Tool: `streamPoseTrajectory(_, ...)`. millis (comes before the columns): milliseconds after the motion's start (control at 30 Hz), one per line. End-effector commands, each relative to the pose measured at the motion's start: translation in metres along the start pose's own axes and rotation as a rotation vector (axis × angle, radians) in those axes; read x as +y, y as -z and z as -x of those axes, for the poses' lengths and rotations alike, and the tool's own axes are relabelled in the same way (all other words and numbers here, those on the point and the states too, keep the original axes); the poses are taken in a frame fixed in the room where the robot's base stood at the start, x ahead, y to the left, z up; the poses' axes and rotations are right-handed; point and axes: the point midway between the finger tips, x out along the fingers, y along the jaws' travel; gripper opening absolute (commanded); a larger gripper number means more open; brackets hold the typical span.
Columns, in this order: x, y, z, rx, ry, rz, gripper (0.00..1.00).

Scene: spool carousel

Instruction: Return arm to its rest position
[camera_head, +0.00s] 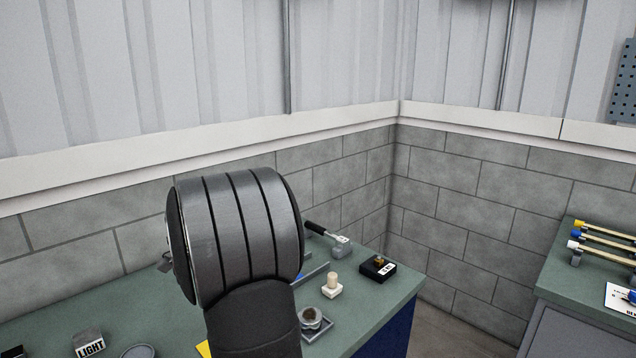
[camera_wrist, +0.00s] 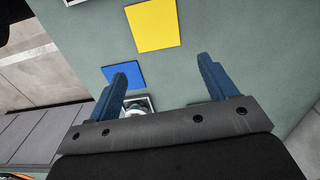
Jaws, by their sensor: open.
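My gripper (camera_wrist: 162,92) shows in the wrist view with its two blue fingers wide apart and nothing between them. It is above the green bench top (camera_wrist: 190,65). In the head view my dark arm stands in front of the bench and hides part of it, and the gripper itself cannot be seen there. A yellow square (camera_wrist: 153,25) and a blue square (camera_wrist: 124,74) lie flat on the bench beyond the fingers. A small pale round item (camera_wrist: 137,108) shows partly behind the left finger.
On the green bench (camera_head: 392,302) are a black box (camera_head: 378,268), a cream knob (camera_head: 332,286), a grey round part on a base (camera_head: 311,319), a black-handled tool (camera_head: 327,234) and a LIGHT block (camera_head: 88,343). A second bench (camera_head: 565,276) with several rods stands right. Block walls close the back.

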Motion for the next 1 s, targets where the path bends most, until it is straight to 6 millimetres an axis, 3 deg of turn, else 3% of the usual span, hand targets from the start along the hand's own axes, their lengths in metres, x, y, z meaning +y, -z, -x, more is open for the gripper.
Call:
streamPoseTrajectory(167, -0.027, 0.007, -0.007, 0.0, 0.0, -0.053, 0.78)
streamPoseTrajectory(500, -0.064, -0.033, -0.039, 0.0, -0.002, -0.055, 0.78)
streamPoseTrajectory(1000, -0.078, -0.047, -0.05, 0.0, 0.0, -0.057, 0.78)
